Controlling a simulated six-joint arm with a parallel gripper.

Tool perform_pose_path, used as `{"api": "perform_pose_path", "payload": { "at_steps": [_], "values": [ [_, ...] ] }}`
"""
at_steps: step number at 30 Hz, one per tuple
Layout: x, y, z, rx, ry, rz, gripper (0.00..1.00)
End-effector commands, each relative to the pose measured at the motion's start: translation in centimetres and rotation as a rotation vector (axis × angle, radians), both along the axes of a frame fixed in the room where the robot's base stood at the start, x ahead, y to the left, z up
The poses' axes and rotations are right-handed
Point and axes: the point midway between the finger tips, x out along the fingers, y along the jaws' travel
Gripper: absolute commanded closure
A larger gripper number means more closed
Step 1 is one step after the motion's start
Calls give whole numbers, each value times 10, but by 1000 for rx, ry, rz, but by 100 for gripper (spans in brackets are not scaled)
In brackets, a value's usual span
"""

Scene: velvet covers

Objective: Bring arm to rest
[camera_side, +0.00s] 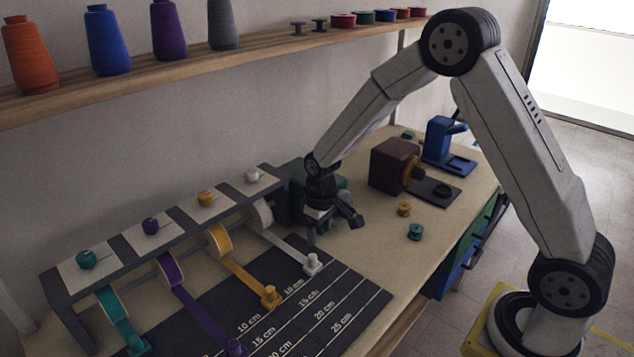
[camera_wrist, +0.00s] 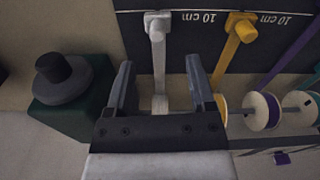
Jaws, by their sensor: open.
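My gripper (camera_side: 332,220) is open above the bench, to the right of the ribbon rack (camera_side: 180,225). In the wrist view its two jaws (camera_wrist: 160,85) stand apart, on either side of the white ribbon (camera_wrist: 159,62). I cannot tell how far above the ribbon they are. Nothing shows held between the jaws. The white ribbon's end clip (camera_side: 312,262) lies on the dark measuring mat (camera_side: 350,305). Yellow (camera_side: 245,280), purple (camera_side: 200,310) and teal (camera_side: 117,315) ribbons also run out from the rack onto the mat.
A dark green block with a round grey top (camera_wrist: 65,85) stands close beside my gripper. A brown box machine (camera_side: 393,163) and a blue stand (camera_side: 440,140) are at the back right. Small spools (camera_side: 415,232) lie on the bench. A shelf (camera_side: 200,70) with thread cones runs above.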

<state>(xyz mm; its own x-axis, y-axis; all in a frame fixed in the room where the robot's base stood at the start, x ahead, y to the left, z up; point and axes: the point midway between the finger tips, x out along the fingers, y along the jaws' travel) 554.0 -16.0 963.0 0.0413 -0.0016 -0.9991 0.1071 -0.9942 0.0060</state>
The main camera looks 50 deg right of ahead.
Motion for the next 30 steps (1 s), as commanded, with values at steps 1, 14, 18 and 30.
{"api": "perform_pose_path", "payload": {
  "at_steps": [1, 14, 18, 30],
  "values": [
    [-7, 1, 8, 0, -13, -4, 30],
    [-87, 11, 55, 5, -110, -60, 30],
    [-116, 13, 64, 8, -142, -77, 30],
    [-162, 16, 71, 16, -190, -106, 30]
  ]
}}
